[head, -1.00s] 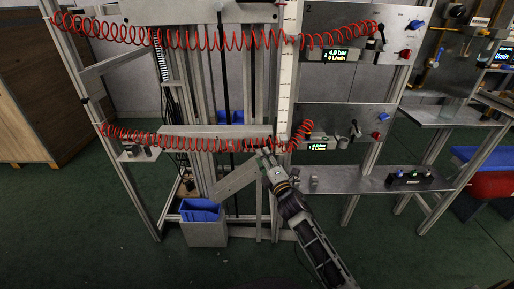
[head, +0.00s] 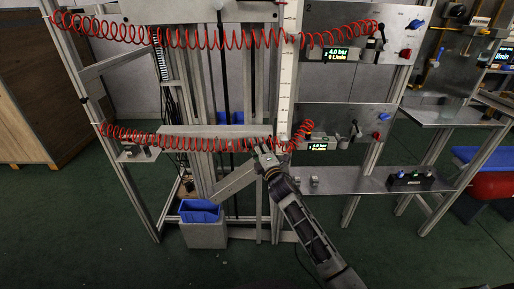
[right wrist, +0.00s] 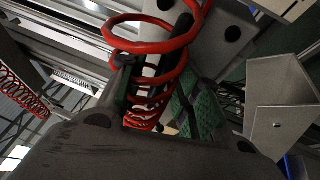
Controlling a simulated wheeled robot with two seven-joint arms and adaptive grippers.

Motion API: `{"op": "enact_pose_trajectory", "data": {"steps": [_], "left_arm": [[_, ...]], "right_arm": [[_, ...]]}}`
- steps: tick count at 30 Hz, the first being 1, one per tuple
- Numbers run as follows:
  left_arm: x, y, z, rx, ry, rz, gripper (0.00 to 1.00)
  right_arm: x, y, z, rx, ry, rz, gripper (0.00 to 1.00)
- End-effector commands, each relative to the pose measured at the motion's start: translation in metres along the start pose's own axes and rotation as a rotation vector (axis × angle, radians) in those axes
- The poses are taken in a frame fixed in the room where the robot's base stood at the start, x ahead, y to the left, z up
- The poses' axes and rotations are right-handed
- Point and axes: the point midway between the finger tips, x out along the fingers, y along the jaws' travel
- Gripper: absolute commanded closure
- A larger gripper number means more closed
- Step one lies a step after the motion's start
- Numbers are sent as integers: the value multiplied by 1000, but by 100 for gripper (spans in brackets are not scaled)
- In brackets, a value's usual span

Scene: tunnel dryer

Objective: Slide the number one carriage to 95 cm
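My right gripper (head: 263,146) is at the lower red coiled hose (head: 200,143), just left of the white vertical scale (head: 286,85). The number one carriage seems to be the small grey part there, mostly hidden behind the gripper and hose; I cannot tell its exact height. The scale's figures are too small to read. In the right wrist view, loops of the red hose (right wrist: 150,48) cross in front of dark finger-like parts. Whether the fingers are open, or touching the carriage, cannot be told. My left gripper is out of view.
An upper red hose (head: 170,38) runs across the frame. A lower panel (head: 345,118) with a display and a shelf (head: 350,180) stand to the right. A slanted grey plate (head: 234,181) is left of my arm.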

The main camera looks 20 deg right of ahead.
Motion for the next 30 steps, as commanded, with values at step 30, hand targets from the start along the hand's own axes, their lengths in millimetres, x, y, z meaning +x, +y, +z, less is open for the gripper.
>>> {"op": "enact_pose_trajectory", "data": {"steps": [30], "left_arm": [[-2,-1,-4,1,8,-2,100]], "right_arm": [[1,2,0,0,0,0,100]]}}
